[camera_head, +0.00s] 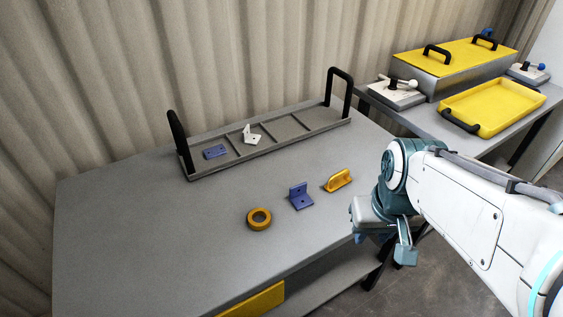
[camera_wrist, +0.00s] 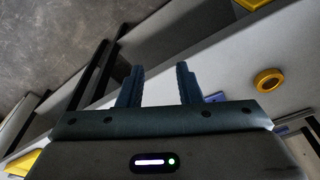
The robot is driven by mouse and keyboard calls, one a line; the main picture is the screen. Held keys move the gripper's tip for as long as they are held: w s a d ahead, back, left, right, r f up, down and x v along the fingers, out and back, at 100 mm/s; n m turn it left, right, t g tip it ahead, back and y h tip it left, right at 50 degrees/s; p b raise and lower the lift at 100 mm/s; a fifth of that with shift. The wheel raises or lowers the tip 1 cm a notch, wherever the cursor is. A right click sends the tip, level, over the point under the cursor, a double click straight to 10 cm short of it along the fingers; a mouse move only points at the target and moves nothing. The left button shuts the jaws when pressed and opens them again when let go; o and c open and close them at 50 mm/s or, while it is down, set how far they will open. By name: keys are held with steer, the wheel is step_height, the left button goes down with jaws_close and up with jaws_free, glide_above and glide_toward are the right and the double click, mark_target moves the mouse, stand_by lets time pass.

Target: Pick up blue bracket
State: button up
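The blue bracket (camera_head: 300,196) is an L-shaped piece with a hole. It stands on the grey table between an orange ring (camera_head: 259,218) and a yellow-orange bracket-like part (camera_head: 338,180). My gripper (camera_head: 384,240) is off the table's right edge, to the right of the blue bracket and apart from it. In the wrist view my gripper (camera_wrist: 160,85) shows two dark blue fingers spread apart with nothing between them. A small blue patch (camera_wrist: 215,97), probably the blue bracket, shows behind the right finger and is mostly hidden.
A grey divided tray (camera_head: 275,140) with black handles stands at the table's back, holding a blue flat part (camera_head: 214,152) and a white bracket (camera_head: 251,135). A second table at right carries a yellow-lidded tank (camera_head: 455,55) and a yellow tray (camera_head: 495,108). The table's front left is clear.

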steer(key=w+a+r+n+g+p, duration=0.1)
steer(key=w+a+r+n+p, duration=0.4)
steer(key=w+n, duration=0.6)
steer(key=n+g+p, duration=0.1)
steer(key=n, duration=1.1)
glide_above(297, 186)
steer(key=f, duration=0.7)
steer(key=shift+w+a+f, duration=0.1)
steer(key=shift+a+f, duration=0.05)
steer(key=shift+a, duration=0.15)
steer(key=f, duration=0.5)
steer(key=shift+d+f, duration=0.1)
steer(key=shift+d, duration=0.1)
jaws_close()
